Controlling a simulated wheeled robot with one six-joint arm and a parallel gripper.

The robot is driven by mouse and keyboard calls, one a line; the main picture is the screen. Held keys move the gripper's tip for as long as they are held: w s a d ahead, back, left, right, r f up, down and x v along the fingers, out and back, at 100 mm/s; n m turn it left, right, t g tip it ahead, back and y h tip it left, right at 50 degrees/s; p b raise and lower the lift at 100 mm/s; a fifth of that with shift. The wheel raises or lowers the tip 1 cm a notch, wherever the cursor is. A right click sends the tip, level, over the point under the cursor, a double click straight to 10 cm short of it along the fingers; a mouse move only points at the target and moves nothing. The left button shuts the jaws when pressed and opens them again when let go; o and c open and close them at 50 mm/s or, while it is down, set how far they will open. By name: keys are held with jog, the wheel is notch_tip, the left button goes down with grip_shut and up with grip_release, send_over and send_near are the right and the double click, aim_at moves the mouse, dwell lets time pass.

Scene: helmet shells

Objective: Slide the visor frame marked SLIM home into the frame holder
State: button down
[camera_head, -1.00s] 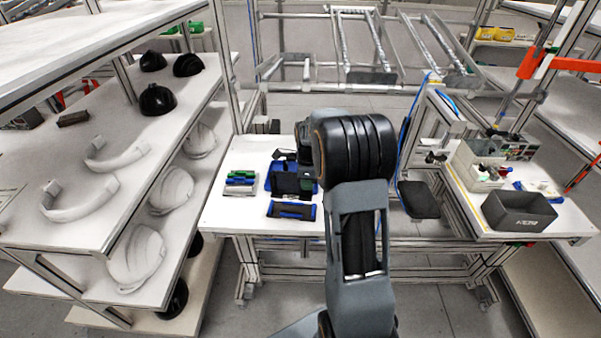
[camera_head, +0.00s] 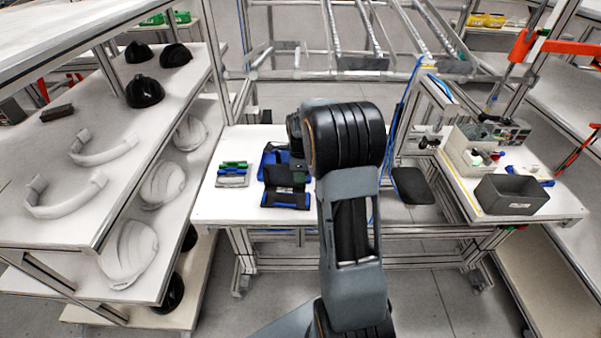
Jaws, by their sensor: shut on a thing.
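My gripper (camera_head: 287,175) is a dark shape over the white table, left of my arm's black wrist joint. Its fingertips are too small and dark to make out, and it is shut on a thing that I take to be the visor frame. A blue-and-black piece (camera_head: 286,203), perhaps the frame holder, lies flat just below the gripper in the picture, and its back part is covered. Another blue part (camera_head: 268,157) shows behind the gripper. The SLIM marking is not readable, and I cannot tell whether frame and holder touch.
Green, blue and grey strips (camera_head: 233,174) lie left of the gripper on the table (camera_head: 215,207). A shelf with white bands (camera_head: 65,195) and black helmet shells (camera_head: 145,92) stands left. At right are a dark grey bin (camera_head: 511,195) and a black pad (camera_head: 412,186).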

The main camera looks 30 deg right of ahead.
aim_at(300, 187)
jog(key=shift+f+b, duration=1.05)
jog(key=shift+f, duration=0.75)
jog(key=shift+f+b, duration=0.75)
jog(key=shift+f, duration=0.4)
jog(key=c, duration=1)
grip_release()
notch_tip(300, 187, up, 14)
jog(key=shift+f, duration=0.1)
